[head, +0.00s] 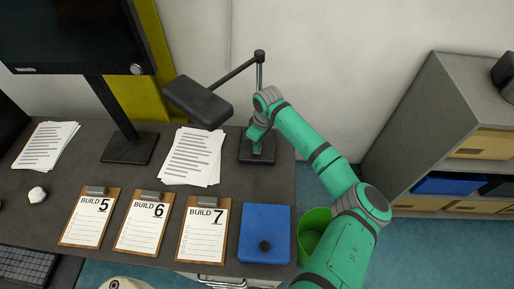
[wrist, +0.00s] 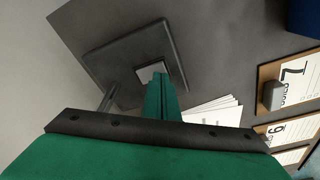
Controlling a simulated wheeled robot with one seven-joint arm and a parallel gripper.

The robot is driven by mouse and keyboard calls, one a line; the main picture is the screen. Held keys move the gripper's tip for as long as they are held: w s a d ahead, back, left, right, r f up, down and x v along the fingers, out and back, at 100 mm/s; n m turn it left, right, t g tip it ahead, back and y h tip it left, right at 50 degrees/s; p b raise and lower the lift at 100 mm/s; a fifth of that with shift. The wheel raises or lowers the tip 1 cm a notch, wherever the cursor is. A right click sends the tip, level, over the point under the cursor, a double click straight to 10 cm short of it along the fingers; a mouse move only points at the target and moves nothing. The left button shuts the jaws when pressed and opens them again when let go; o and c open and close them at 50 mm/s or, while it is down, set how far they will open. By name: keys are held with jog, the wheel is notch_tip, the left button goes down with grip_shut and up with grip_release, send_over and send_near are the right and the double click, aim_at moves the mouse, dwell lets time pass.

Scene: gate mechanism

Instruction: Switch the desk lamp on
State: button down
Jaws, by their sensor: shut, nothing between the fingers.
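The desk lamp has a dark flat head (head: 198,101), a thin jointed arm and a dark square base (head: 262,158) at the desk's back right corner. No glow shows from the head, whose underside is hidden. In the wrist view, the lamp base (wrist: 112,55) carries a pale grey square (wrist: 150,71), which looks like its switch. My gripper (head: 256,134) is shut and empty, over the base. In the wrist view, the fingertips (wrist: 159,82) overlap the lower edge of the pale square. I cannot tell whether they touch it.
Paper sheets (head: 193,158) lie left of the base. Several clipboards (head: 203,230) and a blue box (head: 265,222) with a dark knob line the front. A monitor (head: 75,35) stands at the left. A green bin (head: 312,222) and grey shelf (head: 420,125) are at the right.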

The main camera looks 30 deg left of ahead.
jog(key=shift+w+d+f, duration=0.1)
jog(key=shift+f, duration=0.35)
dwell(0.6)
jog(key=shift+f, duration=0.2)
jog(key=shift+r, duration=3.55)
